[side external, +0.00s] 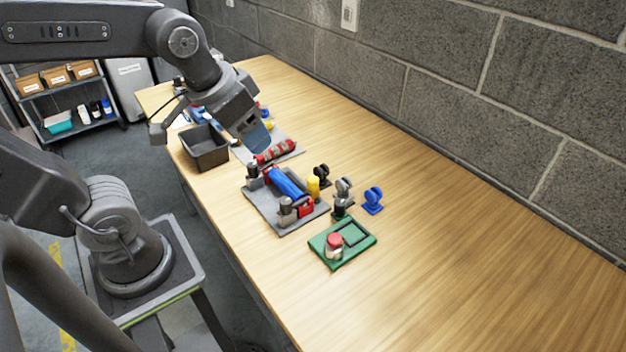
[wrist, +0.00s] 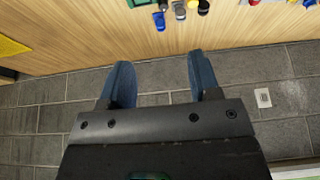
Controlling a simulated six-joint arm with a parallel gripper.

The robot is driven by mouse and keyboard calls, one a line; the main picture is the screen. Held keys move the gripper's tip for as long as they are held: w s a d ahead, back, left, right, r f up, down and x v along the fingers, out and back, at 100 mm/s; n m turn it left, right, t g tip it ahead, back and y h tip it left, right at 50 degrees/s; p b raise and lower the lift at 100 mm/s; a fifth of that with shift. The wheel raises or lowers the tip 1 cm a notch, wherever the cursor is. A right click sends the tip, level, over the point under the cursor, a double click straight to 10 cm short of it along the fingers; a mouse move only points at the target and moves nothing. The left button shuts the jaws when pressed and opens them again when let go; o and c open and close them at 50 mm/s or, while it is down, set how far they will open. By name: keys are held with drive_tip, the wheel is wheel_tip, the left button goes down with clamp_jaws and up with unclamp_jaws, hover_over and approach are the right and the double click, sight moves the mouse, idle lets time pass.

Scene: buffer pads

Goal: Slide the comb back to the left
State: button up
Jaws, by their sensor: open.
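I cannot make out a comb for certain in either view. My gripper (side external: 258,138) is above the far grey pad (side external: 289,152), close over a red cylinder with pale bands (side external: 274,151) in the side view. In the wrist view its two blue fingers stand apart with nothing between them (wrist: 160,65), only wall behind. What lies behind my gripper is partly hidden.
A dark open bin (side external: 205,148) stands at the table's left edge. A green pad (side external: 325,252) with a red-topped knob (side external: 334,242) is at the near end. Black, grey and blue (side external: 373,200) clip-like pieces stand nearby. The table's right side is bare, beside a block wall.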

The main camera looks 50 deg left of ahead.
drive_tip(key=w+a+f+n+g, duration=0.1)
drive_tip(key=w+a+f+g, duration=0.25)
drive_tip(key=w, duration=0.75)
drive_tip(key=g, duration=0.1)
approach(313, 179)
drive_tip(key=shift+n, duration=0.3)
wheel_tip(313, 179, down, 11)
drive_tip(key=shift+w+r, duration=0.15)
drive_tip(key=shift+r, duration=0.05)
clamp_jaws()
